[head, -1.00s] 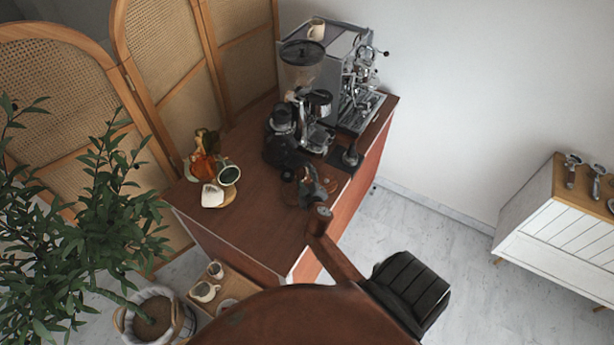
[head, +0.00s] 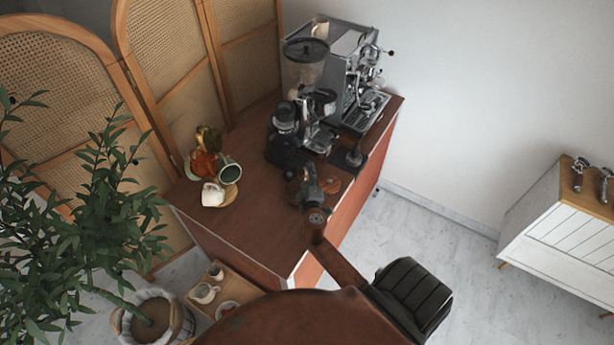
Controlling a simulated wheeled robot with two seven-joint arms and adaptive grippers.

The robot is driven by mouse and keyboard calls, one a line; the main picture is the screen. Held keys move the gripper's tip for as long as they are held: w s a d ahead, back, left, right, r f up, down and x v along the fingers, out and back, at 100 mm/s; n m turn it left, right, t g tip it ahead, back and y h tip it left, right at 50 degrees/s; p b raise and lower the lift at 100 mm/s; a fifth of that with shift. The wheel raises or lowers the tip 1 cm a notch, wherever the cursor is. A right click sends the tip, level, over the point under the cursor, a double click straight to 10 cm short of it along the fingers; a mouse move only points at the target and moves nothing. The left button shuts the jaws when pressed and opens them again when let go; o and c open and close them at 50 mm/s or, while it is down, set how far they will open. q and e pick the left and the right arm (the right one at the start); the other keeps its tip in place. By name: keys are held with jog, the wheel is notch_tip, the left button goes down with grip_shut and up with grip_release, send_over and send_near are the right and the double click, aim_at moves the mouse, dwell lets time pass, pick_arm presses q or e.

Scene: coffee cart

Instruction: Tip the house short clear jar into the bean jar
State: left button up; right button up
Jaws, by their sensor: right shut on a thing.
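My right gripper (head: 304,183) is dark and sits low over the right part of the brown counter, at the end of a brown arm link. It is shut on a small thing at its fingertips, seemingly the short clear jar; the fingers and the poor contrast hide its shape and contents. I cannot make out for certain which vessel is the bean jar. A dark-mouthed round jar (head: 230,173) lies tilted on the left of the counter, apart from the gripper. My left gripper is not in view.
A black grinder with a hopper (head: 306,50) and a silver espresso machine (head: 346,65) stand at the back. A white cup (head: 211,194) is at the left. The counter's front left is clear.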

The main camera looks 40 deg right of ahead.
jog(key=shift+s+f+n+b, duration=0.1)
jog(key=shift+f+n+b, duration=0.2)
jog(key=shift+n+b, duration=0.3)
jog(key=shift+a+r+n+t+h+b, duration=0.1)
jog(key=shift+r+n+t+h+b, duration=0.2)
jog(key=shift+r+n+h+b, duration=0.35)
jog(key=shift+w+a+r+n+t+h+b, duration=0.2)
jog(key=shift+r+n+h+b, duration=0.1)
jog(key=shift+n+b, duration=0.45)
jog(key=shift+w+a+r+n+t+h+b, duration=0.2)
jog(key=shift+r+n+b, duration=0.1)
jog(key=shift+n+b, duration=0.4)
jog(key=shift+a+r+n, duration=0.15)
jog(key=shift+n, duration=0.25)
dwell(1.1)
